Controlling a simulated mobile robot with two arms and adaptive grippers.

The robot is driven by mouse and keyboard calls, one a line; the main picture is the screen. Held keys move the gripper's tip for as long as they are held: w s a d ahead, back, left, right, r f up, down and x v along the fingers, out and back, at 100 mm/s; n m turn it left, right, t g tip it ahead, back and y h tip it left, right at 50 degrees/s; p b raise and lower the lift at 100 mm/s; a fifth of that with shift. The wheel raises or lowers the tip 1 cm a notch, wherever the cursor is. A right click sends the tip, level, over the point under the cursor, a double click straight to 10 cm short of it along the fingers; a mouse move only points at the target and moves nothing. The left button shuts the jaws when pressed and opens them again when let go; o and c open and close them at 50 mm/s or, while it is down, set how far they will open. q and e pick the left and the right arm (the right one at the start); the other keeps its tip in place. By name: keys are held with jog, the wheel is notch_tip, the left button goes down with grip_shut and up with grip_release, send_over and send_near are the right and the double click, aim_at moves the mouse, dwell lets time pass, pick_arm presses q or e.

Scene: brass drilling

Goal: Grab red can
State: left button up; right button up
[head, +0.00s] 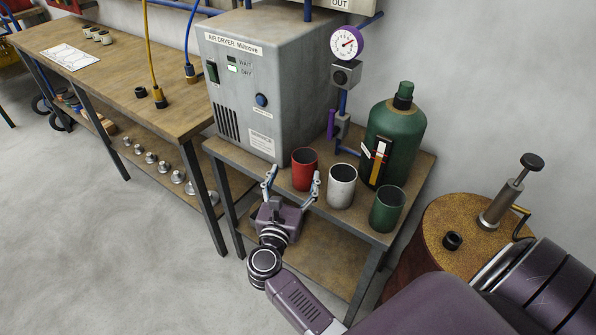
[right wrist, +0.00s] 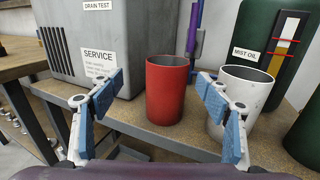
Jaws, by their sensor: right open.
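The red can (head: 304,169) stands upright, open at the top, on the small table in front of the grey air dryer. In the right wrist view the red can (right wrist: 166,90) sits between and beyond my open fingers. My right gripper (head: 293,183) is open and empty, its fingers pointing at the can from the front edge of the table. Its fingertips also show in the right wrist view (right wrist: 160,85), apart from the can. In that view the right finger overlaps the white can. My left gripper is not in view.
A white can (head: 341,186) stands close to the right of the red can, and a green can (head: 387,208) further right. The air dryer (head: 255,90) is behind left. A green bottle (head: 395,135) stands behind. A brown drum (head: 450,250) is at right.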

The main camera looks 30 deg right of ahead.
aim_at(307, 151)
jog(key=x, duration=0.2)
jog(key=p+x, duration=0.1)
jog(key=x, duration=0.1)
jog(key=d+p+x, duration=0.1)
jog(key=x, duration=0.2)
jog(key=shift+s+a, duration=0.1)
jog(key=shift+s, duration=0.35)
jog(key=shift+w+d+f, duration=0.2)
jog(key=shift+d, duration=0.05)
jog(key=shift+c, duration=0.3)
jog(key=shift+a, duration=0.1)
jog(key=c, duration=1.6)
jog(key=shift+r, duration=0.1)
jog(key=shift+c, duration=0.2)
